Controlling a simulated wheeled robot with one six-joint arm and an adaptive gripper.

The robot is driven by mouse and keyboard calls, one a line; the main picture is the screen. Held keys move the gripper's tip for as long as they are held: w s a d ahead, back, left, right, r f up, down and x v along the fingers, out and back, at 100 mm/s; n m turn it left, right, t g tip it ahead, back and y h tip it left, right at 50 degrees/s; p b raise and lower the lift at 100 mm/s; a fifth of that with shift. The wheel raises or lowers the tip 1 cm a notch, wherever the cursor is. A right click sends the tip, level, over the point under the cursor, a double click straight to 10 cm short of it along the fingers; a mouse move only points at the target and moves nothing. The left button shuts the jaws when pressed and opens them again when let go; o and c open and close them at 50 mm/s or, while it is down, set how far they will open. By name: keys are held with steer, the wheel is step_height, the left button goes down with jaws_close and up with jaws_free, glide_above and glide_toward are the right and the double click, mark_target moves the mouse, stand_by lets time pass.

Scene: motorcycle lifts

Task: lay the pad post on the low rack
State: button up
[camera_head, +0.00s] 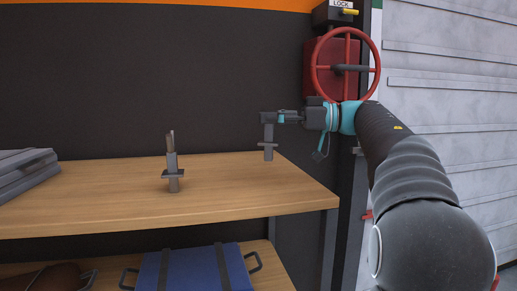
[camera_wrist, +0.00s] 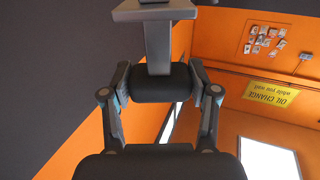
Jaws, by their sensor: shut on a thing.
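My gripper (camera_head: 284,117) is shut on a grey pad post (camera_head: 268,138), which hangs upright with its stem down over the back right of the wooden rack's upper board (camera_head: 110,205). I cannot tell whether its foot touches the board. In the wrist view the post's stem (camera_wrist: 158,45) and flat plate (camera_wrist: 155,12) stick out beyond my gripper (camera_wrist: 157,82). A second grey post (camera_head: 171,165) stands upright on the board, left of the held one and apart from it.
Grey flat pieces (camera_head: 27,172) lie at the board's left end. A blue case (camera_head: 195,270) and a brown item (camera_head: 45,276) are on the lower board (camera_head: 262,255). A red handwheel (camera_head: 345,65) is behind my arm. The board's middle is mostly clear.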

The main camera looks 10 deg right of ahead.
mark_target(260, 142)
steer(key=shift+a+f, duration=0.4)
steer(key=shift+a, duration=0.25)
steer(key=shift+a+f, duration=0.35)
steer(key=shift+a, duration=0.25)
steer(key=shift+f+b, duration=0.75)
steer(key=shift+f, duration=1.25)
steer(key=shift+f, duration=0.25)
steer(key=shift+f, duration=0.6)
steer(key=o, duration=1.3)
steer(key=shift+w+f, duration=0.1)
steer(key=shift+f, duration=0.05)
steer(key=shift+r, duration=0.25)
steer(key=v, duration=0.4)
steer(key=r+v, duration=0.1)
steer(key=v, duration=0.7)
steer(key=shift+r+p, duration=0.15)
steer(key=shift+p, duration=0.25)
